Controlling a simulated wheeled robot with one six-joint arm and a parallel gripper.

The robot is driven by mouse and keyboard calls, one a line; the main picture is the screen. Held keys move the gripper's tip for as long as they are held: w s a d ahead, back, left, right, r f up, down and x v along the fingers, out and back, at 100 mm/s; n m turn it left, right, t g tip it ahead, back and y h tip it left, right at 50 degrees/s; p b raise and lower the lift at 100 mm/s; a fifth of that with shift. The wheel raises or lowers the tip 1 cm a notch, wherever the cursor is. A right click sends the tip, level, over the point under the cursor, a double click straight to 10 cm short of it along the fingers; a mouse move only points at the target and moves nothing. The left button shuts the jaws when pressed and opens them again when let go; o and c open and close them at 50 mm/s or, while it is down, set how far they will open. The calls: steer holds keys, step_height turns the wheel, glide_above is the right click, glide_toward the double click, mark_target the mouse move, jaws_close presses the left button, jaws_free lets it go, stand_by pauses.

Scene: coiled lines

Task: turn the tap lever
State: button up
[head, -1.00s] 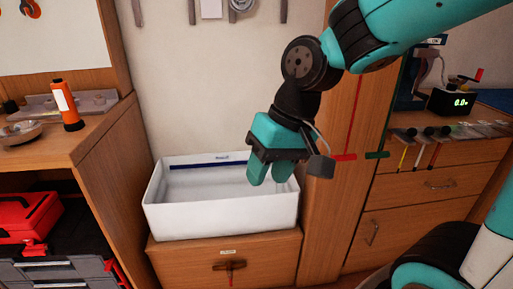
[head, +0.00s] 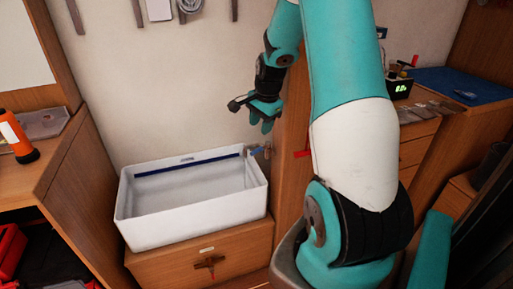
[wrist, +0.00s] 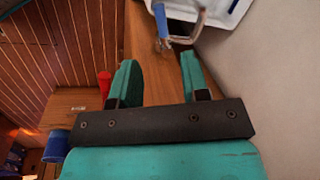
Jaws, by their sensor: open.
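The tap shows in the wrist view as a bent metal spout (wrist: 186,30) with a blue lever (wrist: 160,20). In the head view a small blue and metal part of the tap (head: 257,151) shows at the back right corner of the white basin (head: 150,229). My gripper (head: 262,124) points down just above it, close to the wall. In the wrist view my gripper (wrist: 160,78) is open and empty, with the lever beyond the gap between its fingers, apart from them. Part of the tap is hidden in the head view.
The basin stands on a wooden cabinet (head: 235,247). A wooden panel with a red handle (head: 303,154) is right of the gripper. The pale wall (wrist: 265,85) is close on the right in the wrist view. A blue cylinder (wrist: 55,147) lies lower left there.

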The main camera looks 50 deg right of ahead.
mark_target(256, 150)
steer(key=f, duration=0.3)
steer(key=w+f, duration=0.1)
steer(key=f, duration=0.2)
steer(key=w+f, duration=0.1)
steer(key=f, duration=0.3)
steer(key=shift+d+f, duration=0.1)
steer(key=shift+d, duration=0.1)
steer(key=shift+s, duration=0.1)
jaws_close()
